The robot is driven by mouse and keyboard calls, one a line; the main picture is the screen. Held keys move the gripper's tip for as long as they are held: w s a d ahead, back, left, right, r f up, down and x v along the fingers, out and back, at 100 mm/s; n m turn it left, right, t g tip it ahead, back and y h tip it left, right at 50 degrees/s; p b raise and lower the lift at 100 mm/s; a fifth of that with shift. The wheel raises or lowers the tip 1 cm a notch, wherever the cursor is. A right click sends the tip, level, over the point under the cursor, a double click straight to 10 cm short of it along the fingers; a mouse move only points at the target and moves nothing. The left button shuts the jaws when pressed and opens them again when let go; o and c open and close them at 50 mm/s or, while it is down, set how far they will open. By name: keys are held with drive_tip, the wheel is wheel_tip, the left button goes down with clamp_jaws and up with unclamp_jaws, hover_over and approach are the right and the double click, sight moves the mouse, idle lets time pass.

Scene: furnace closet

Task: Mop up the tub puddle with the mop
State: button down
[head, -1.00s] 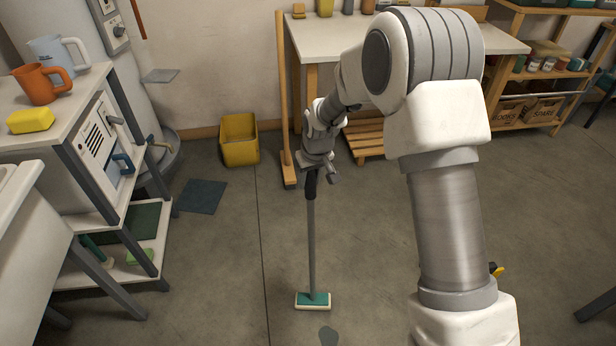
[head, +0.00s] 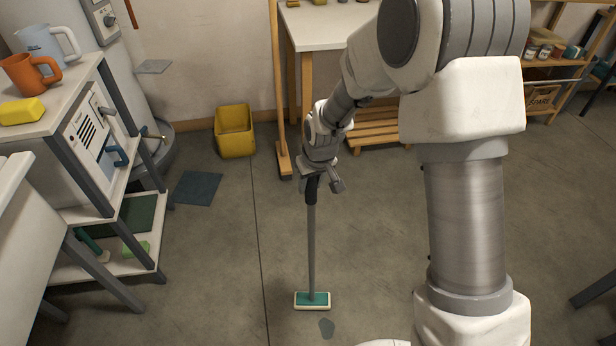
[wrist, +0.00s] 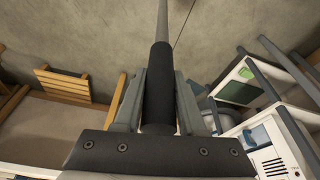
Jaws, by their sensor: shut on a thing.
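The mop (head: 312,250) stands nearly upright in the head view, with a grey pole, a black grip and a flat teal and white head (head: 312,300) at the floor. My gripper (head: 319,182) is shut on the mop's black grip, which also shows between the fingers in the wrist view (wrist: 159,85). A small dark puddle (head: 327,328) lies on the concrete floor, just in front of the mop head and slightly right. The mop head and puddle look apart. The mop head is out of the wrist view.
A yellow bucket (head: 235,132) stands by the back wall, with a dark mat (head: 197,188) left of it. A wooden pole with a foot (head: 284,160) leans near the white table (head: 330,28). A shelf cart (head: 80,130) stands left. Floor around the puddle is clear.

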sight(312, 180)
drive_tip(key=shift+s+d, duration=0.2)
drive_tip(key=shift+s, duration=0.4)
drive_tip(key=shift+s+d, duration=0.15)
drive_tip(key=shift+s, duration=0.4)
drive_tip(key=shift+w+r+p, duration=0.15)
drive_tip(key=shift+r+p, duration=0.3)
drive_tip(key=shift+r, duration=0.3)
wheel_tip(312, 180, up, 4)
drive_tip(key=shift+f+p, duration=0.25)
drive_tip(key=shift+p, duration=0.95)
